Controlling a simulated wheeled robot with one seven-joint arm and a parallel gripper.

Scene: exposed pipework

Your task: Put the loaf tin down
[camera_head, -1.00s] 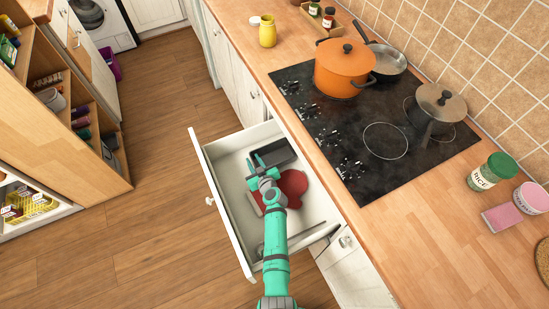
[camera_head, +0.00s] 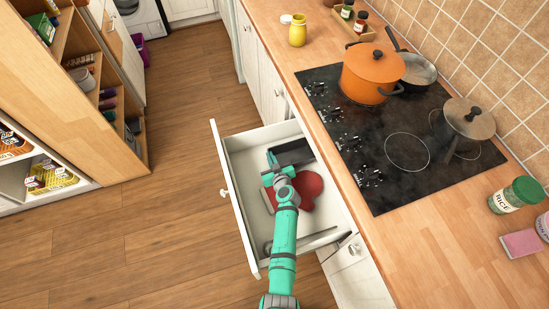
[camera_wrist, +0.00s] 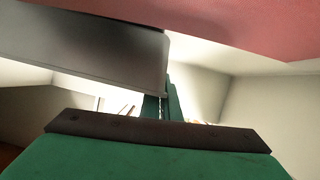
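The loaf tin (camera_head: 296,152) is a dark grey rectangular tin. It sits at the far end of the pulled-out drawer (camera_head: 238,182). My gripper (camera_head: 276,163) is down in the drawer at the tin's near left end, with its green fingers apart. In the wrist view a grey metal wall (camera_wrist: 85,50), apparently the tin's, fills the upper left. A green finger with a dark pad (camera_wrist: 155,135) lies below it, and a narrower green part stands behind. Whether a finger touches the tin is hard to tell.
A red round item (camera_head: 308,190) lies in the drawer beside my gripper, and its red surface crosses the top of the wrist view. A long utensil lies at the drawer's near end. The hob with an orange pot (camera_head: 371,75) is on the counter at right. The floor left of the drawer is clear.

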